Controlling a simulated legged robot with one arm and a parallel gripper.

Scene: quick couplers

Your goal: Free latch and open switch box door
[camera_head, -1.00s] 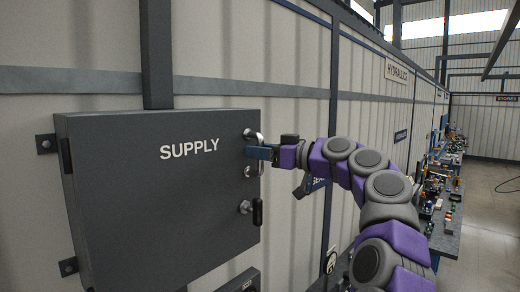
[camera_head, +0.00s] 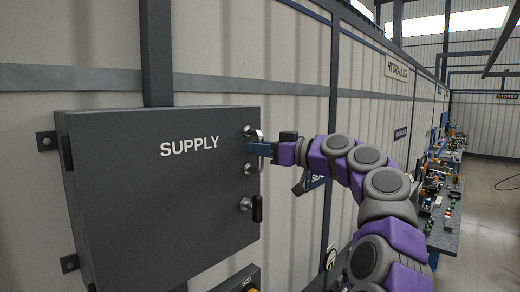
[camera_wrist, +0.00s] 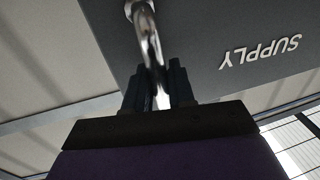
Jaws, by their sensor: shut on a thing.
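The dark grey switch box door (camera_head: 150,200), lettered SUPPLY, is on the wall at the left and looks shut, with hinges on its left edge. A shiny bar handle (camera_head: 261,165) stands upright near its right edge. A round latch with a black lever (camera_head: 257,209) sits just below the handle, the lever hanging down. My gripper (camera_head: 260,149) is shut on the upper part of the handle from the right. In the wrist view the handle (camera_wrist: 146,35) runs down between the dark fingers (camera_wrist: 160,90); the latch is out of that view.
A corrugated wall (camera_head: 295,75) with a dark upright post is behind my arm. A second small panel (camera_head: 240,280) is partly visible below the box. A cluttered workbench (camera_head: 440,205) runs along the wall at the right, with open floor beside it.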

